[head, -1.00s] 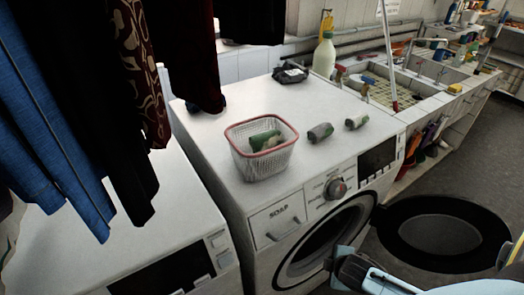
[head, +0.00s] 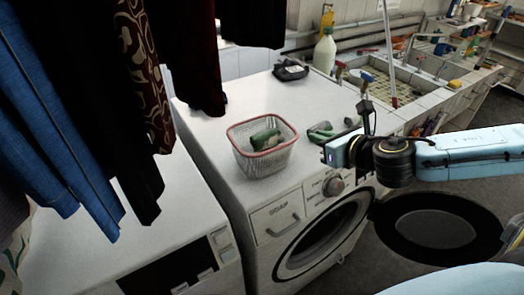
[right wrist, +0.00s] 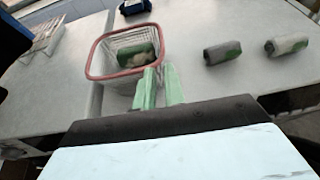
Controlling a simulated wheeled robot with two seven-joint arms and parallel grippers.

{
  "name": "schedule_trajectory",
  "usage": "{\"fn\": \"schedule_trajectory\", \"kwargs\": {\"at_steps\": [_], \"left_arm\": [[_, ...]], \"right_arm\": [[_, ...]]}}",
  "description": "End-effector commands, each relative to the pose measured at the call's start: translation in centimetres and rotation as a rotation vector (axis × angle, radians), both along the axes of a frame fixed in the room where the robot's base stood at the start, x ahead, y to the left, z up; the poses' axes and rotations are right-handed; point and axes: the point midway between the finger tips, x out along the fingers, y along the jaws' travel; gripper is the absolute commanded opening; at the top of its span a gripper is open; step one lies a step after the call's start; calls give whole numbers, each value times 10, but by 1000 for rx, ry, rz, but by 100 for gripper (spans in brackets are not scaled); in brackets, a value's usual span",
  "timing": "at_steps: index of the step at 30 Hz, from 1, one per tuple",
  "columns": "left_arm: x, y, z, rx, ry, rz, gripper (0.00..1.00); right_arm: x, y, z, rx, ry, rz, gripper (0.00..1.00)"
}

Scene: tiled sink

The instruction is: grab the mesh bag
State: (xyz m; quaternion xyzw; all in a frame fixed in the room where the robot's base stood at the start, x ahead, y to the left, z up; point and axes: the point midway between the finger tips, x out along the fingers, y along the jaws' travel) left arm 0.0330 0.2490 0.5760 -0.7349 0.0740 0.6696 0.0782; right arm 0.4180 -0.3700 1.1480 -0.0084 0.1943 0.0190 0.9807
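The thing that looks like mesh is a white, open-topped basket-shaped bag with a red rim (head: 262,162). It stands upright on the white washing machine's top; a green and grey roll (head: 266,141) lies inside. It also shows in the right wrist view (right wrist: 112,66), beyond my fingers. My right gripper (head: 328,153) is above the machine's front edge, to the right of the bag and apart from it. In the right wrist view its two green fingers (right wrist: 160,68) are close together with nothing seen between them. My left gripper is out of view.
Two grey-green rolls (right wrist: 222,52) (right wrist: 287,44) lie on the washing machine (head: 213,137) right of the bag. A black package (head: 291,70) and white bottle (head: 325,52) stand behind. Clothes hang at left. The round machine door (head: 436,229) is open.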

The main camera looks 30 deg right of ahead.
Motion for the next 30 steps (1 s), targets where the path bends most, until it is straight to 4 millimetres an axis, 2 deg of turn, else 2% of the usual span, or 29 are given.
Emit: {"fn": "schedule_trajectory", "kwargs": {"at_steps": [7,18,26,30], "left_arm": [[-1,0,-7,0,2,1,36],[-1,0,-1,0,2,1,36],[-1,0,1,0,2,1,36],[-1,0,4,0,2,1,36]], "right_arm": [[22,3,-9,15,-4,-2,11],[63,3,-26,12,-1,-4,11],[76,4,-33,11,1,-2,11],[92,4,-41,13,0,-3,11]]}}
